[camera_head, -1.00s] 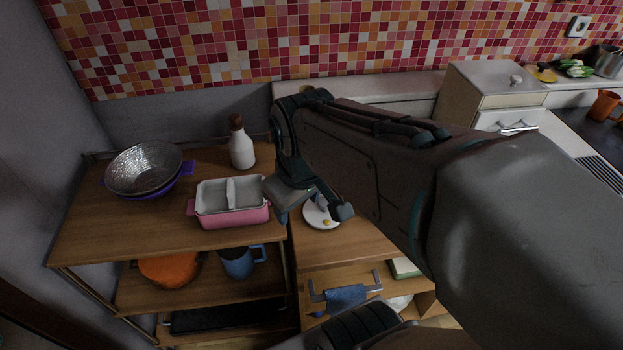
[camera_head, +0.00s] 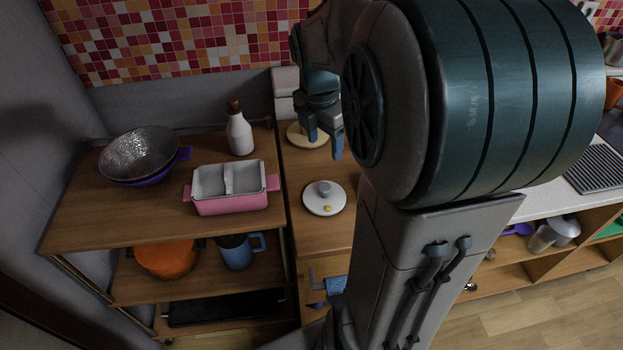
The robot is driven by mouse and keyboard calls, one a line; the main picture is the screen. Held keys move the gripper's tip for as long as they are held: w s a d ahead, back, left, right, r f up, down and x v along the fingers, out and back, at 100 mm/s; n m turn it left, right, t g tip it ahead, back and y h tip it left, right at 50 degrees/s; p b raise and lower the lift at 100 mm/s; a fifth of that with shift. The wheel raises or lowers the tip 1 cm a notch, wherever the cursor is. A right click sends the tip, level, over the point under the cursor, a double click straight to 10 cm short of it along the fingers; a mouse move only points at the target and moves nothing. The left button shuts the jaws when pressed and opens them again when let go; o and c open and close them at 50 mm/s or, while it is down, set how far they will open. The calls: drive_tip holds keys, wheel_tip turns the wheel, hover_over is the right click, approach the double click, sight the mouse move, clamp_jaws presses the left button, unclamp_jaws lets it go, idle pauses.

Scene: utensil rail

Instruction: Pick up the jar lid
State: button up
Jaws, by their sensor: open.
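A flat beige disc (camera_head: 298,140) lies farther back on the same counter, partly hidden behind my gripper. I cannot tell for certain which of the two is the jar lid. My gripper (camera_head: 325,143) is open and empty, with its fingers pointing down. It appears beside and in front of the beige disc, behind the white lid. Its exact height is unclear.
A pink two-part dish (camera_head: 232,202), a white bottle (camera_head: 240,135) and a metal colander (camera_head: 138,154) stand on the shelf at left. A blue mug (camera_head: 234,252) and an orange pot (camera_head: 165,258) sit below. My arm hides much of the right side.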

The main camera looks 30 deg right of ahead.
hover_over(325, 187)
wheel_tip(325, 187, down, 8)
drive_tip(key=shift+f, duration=0.2)
drive_tip(key=shift+a+f+b, duration=0.1)
drive_tip(key=shift+f+b, duration=0.25)
drive_tip(key=shift+f, duration=2.4)
clamp_jaws()
